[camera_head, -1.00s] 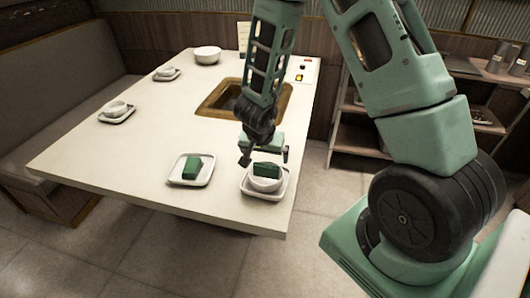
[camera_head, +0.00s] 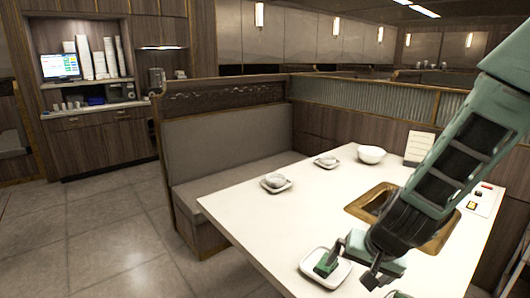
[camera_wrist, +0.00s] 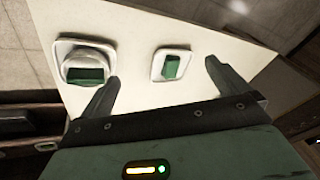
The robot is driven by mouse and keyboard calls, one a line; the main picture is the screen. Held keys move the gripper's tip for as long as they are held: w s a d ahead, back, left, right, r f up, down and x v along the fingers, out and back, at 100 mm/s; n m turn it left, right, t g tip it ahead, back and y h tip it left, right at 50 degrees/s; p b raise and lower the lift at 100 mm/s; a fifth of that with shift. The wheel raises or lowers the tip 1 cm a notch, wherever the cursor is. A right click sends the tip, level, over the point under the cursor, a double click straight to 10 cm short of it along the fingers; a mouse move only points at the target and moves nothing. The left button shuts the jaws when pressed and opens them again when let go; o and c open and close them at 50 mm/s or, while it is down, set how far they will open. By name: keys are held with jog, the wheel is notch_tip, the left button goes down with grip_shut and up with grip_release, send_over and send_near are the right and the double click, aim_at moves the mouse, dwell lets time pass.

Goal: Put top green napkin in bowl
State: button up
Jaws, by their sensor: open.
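A green napkin (camera_head: 326,264) lies on a small white square plate (camera_head: 310,262) near the table's front edge. The wrist view shows this napkin (camera_wrist: 171,66) and plate (camera_wrist: 159,53) right of centre. In the head view that bowl is mostly cut off by the bottom edge. My gripper (camera_head: 356,262) is open and empty beside the first plate. In the wrist view the napkin on the plate shows between its spread fingers (camera_wrist: 162,70).
The white table (camera_head: 245,205) has a sunken grill with a wooden frame (camera_head: 360,208). Two more plates with small bowls (camera_head: 275,181) stand toward the back left. A larger white bowl (camera_head: 371,154) stands at the far edge. A bench (camera_head: 205,170) lines the left side.

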jog(key=s+a+r+n+g+y, duration=0.2)
jog(key=s+a+r+n, duration=0.35)
jog(key=s+a, duration=0.3)
jog(key=s+d+r+n+g+h, duration=0.1)
jog(key=s+r+n, duration=0.1)
jog(key=s, duration=0.5)
jog(key=s+r+n+g+h, duration=0.1)
jog(key=s+r+n+h, duration=0.1)
jog(key=s+n, duration=0.2)
jog(key=s, duration=0.3)
jog(key=shift+d+r+n, duration=0.3)
jog(key=shift+d+n, duration=0.05)
jog(key=shift+d, duration=0.05)
jog(key=shift+w, duration=0.1)
